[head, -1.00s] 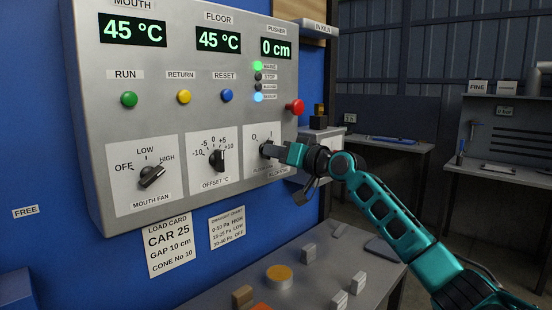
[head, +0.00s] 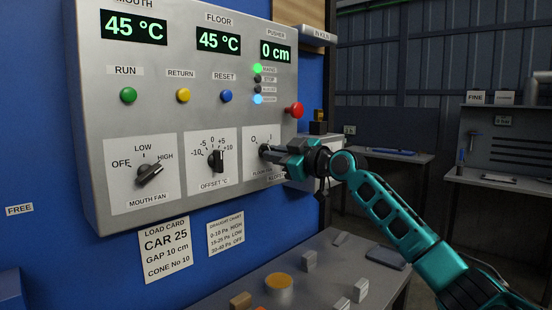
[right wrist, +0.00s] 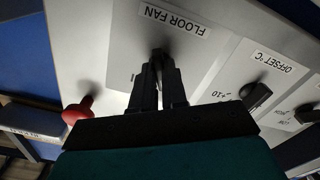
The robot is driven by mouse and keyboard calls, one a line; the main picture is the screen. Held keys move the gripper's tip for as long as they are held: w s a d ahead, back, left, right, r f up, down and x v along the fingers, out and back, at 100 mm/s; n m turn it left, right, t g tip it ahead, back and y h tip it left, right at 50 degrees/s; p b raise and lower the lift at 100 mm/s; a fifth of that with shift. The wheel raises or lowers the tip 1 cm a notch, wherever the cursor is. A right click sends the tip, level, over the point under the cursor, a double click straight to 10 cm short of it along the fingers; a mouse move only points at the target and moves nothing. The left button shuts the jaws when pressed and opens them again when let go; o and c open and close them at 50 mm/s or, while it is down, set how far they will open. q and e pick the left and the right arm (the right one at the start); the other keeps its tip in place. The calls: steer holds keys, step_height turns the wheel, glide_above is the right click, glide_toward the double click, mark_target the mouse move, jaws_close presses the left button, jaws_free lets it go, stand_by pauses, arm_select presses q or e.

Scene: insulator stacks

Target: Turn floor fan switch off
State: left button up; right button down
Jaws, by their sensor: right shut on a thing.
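The floor fan switch (head: 264,149) is a small dark knob on a white plate marked O and I, at the lower right of the grey control panel. My right gripper (head: 271,153) comes in from the right and is shut on this knob. In the right wrist view, the two dark fingers (right wrist: 160,75) close around the knob beside the upside-down FLOOR FAN label (right wrist: 174,18). The fingers hide most of the knob, so I cannot tell which mark it points at. My left gripper is not in view.
The offset knob (head: 216,160) and mouth fan knob (head: 150,173) sit left of the switch. A red push button (head: 294,110) is just above my right gripper. A grey desk (head: 330,255) with several blocks lies below.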

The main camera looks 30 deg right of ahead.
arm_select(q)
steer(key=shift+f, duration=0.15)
arm_select(e)
steer(key=shift+n, duration=1)
steer(key=c, duration=1.2)
jaws_free()
steer(key=shift+o, duration=0.2)
steer(key=shift+s, duration=0.1)
arm_select(q)
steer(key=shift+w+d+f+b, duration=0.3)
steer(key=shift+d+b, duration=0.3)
steer(key=shift+b, duration=0.75)
arm_select(e)
steer(key=v, duration=1.2)
steer(key=shift+s+d, duration=0.15)
steer(key=shift+s, duration=0.15)
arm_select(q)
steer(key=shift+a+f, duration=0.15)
